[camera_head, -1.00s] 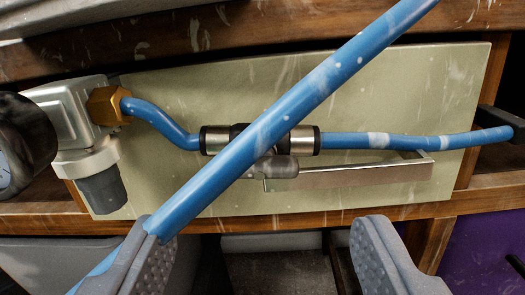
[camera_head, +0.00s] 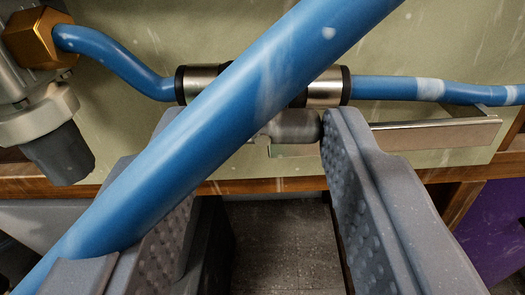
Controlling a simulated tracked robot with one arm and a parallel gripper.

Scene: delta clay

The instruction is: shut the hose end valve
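The hose end valve shows as a dark body with two metal collars (camera_head: 328,86) in line with a horizontal blue hose (camera_head: 385,88). A rounded grey lever (camera_head: 296,127) hangs just below it. My gripper (camera_head: 255,130) is open, with its left finger left of the lever and its right fingertip close to the lever's right end. I cannot tell whether that fingertip touches it. A thick blue hose (camera_head: 225,125) crosses diagonally in front, hiding the valve's middle and part of my left finger.
A pale panel (camera_head: 440,35) is behind the valve. A metal bar (camera_head: 440,135) sticks out on the right. A brass fitting (camera_head: 35,38) and a grey regulator with a dark cup (camera_head: 57,153) stand at left. A wooden rail (camera_head: 255,186) runs below.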

